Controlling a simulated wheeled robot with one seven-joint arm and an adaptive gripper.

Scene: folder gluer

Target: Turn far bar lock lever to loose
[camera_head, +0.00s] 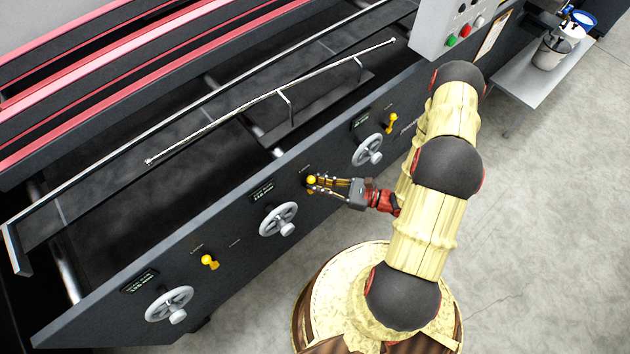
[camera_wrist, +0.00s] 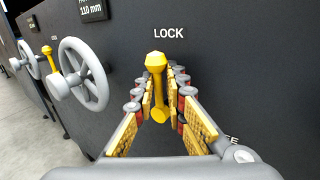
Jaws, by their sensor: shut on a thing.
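Yellow lock levers sit along the dark side panel of the machine. My gripper (camera_head: 318,184) is at the middle lever (camera_head: 312,180), between two grey handwheels. In the wrist view this lever (camera_wrist: 156,62) stands upright, its knob just under the word LOCK. My gripper (camera_wrist: 166,78) is shut on it, one finger on each side. Part of a second label, ending in E, shows at the lower right behind the right finger. The other levers are a right one (camera_head: 391,122) and a left one (camera_head: 209,262), both clear of my gripper.
Handwheels stick out from the panel: right (camera_head: 368,150), middle (camera_head: 279,219) and left (camera_head: 169,304). A control box (camera_head: 455,25) with coloured buttons is at the top right. A small side table (camera_head: 530,85) holds a bucket. The floor in front is clear.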

